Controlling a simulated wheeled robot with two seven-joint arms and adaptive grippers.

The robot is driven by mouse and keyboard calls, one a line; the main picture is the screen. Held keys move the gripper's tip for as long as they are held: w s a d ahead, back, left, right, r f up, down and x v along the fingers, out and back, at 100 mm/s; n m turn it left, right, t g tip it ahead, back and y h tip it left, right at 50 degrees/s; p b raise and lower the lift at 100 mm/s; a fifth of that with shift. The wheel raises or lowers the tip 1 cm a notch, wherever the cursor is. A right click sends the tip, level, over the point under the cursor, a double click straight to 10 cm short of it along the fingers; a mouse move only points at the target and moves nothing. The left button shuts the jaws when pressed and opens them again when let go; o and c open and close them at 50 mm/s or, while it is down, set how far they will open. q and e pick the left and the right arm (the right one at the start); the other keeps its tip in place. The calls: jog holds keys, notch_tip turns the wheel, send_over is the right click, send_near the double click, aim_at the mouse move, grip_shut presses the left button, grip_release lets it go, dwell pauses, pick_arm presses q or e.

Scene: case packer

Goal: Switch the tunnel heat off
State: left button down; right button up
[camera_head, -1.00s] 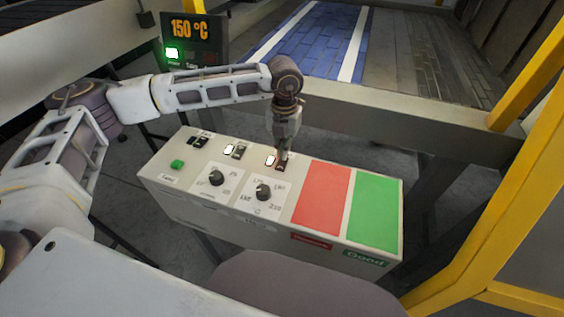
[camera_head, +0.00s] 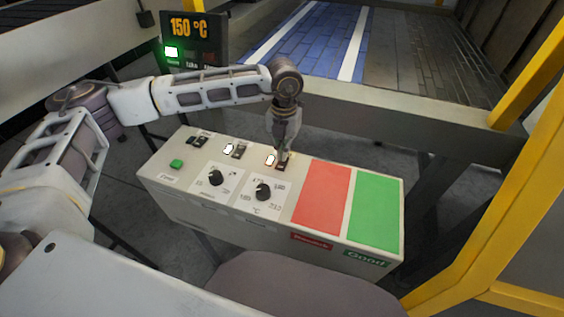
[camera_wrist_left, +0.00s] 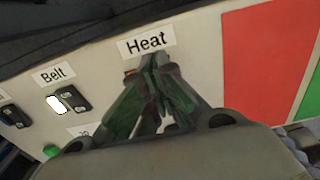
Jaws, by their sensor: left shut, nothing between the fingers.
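The heat switch (camera_head: 281,165) is a small dark rocker on top of the beige control box (camera_head: 228,210), with a lit lamp (camera_head: 270,160) beside it on the left. My left gripper (camera_head: 282,153) is shut and empty, pointing down with its tips at the switch. In the left wrist view the "Heat" label (camera_wrist_left: 146,41) shows just beyond the fingertips (camera_wrist_left: 152,60), which hide most of the switch. I cannot tell whether the tips touch it. The display (camera_head: 192,38) reads 150 °C with a green light on. My right gripper is not in view.
The belt switch (camera_head: 239,151) with its lit lamp, a further switch (camera_head: 200,141), a green button (camera_head: 177,164) and two dials (camera_head: 216,178) share the box top. Red (camera_head: 321,199) and green (camera_head: 375,212) pads lie to the right. A yellow frame (camera_head: 500,190) stands at right.

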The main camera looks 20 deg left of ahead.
pick_arm(q)
jog(key=shift+f+b, duration=0.65)
jog(key=shift+f, duration=0.25)
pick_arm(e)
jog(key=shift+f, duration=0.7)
pick_arm(q)
jog(key=shift+r, duration=0.2)
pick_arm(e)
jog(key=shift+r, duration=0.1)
pick_arm(q)
jog(key=shift+r+p, duration=1.45)
jog(key=shift+r, duration=1.9)
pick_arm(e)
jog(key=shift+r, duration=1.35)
pick_arm(q)
jog(key=shift+r, duration=0.1)
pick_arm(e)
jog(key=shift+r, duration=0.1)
pick_arm(q)
notch_tip(320, 180, up, 9)
jog(key=p, duration=0.9)
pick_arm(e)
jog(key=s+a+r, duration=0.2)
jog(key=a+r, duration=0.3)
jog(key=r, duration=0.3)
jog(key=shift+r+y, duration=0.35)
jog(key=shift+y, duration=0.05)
